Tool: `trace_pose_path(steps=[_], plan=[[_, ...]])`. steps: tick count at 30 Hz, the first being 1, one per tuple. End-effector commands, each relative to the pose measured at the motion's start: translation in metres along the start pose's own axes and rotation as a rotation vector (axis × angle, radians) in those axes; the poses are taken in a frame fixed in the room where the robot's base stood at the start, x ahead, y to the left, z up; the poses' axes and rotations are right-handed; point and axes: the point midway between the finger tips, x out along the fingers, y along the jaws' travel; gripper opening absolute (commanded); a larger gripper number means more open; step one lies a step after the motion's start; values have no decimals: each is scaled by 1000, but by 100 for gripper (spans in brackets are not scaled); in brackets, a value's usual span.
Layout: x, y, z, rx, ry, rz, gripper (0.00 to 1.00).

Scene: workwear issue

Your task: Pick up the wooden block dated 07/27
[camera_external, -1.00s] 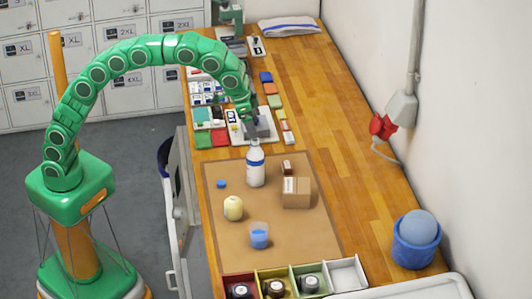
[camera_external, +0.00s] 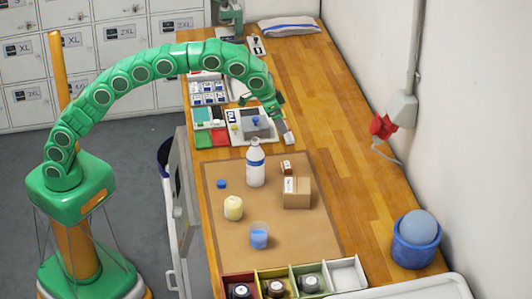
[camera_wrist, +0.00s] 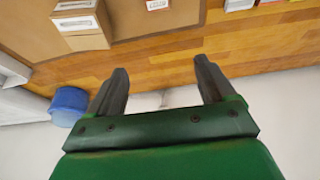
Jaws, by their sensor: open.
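A small reddish-brown block (camera_external: 286,167) with a white label lies at the upper right of the brown mat (camera_external: 222,260); it also shows at the top of the wrist view (camera_wrist: 157,4). Its printing is too small to read, so I cannot tell whether it bears 07/27. A pale labelled block (camera_external: 288,138) lies off the mat beside my gripper. My gripper (camera_external: 282,116) is over the bench near the coloured row, apart from the mat. In the wrist view, its jaws (camera_wrist: 160,78) are spread with nothing between them.
On the mat stand a cardboard box (camera_external: 297,193), a white bottle (camera_external: 255,165), a cream jar (camera_external: 233,208) and a blue-filled cup (camera_external: 259,236). A blue bin (camera_external: 415,245) stands by the wall.

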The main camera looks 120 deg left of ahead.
Motion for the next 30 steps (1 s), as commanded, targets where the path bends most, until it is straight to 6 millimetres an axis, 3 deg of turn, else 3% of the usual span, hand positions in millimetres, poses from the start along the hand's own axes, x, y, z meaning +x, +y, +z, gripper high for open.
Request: trace_pose_path(steps=[11,21,30], plan=[[37,-1,17,1,-5,-1,83],[103,-1,45,0,-8,-2,83],[128,-1,48,0,-3,-1,83]])
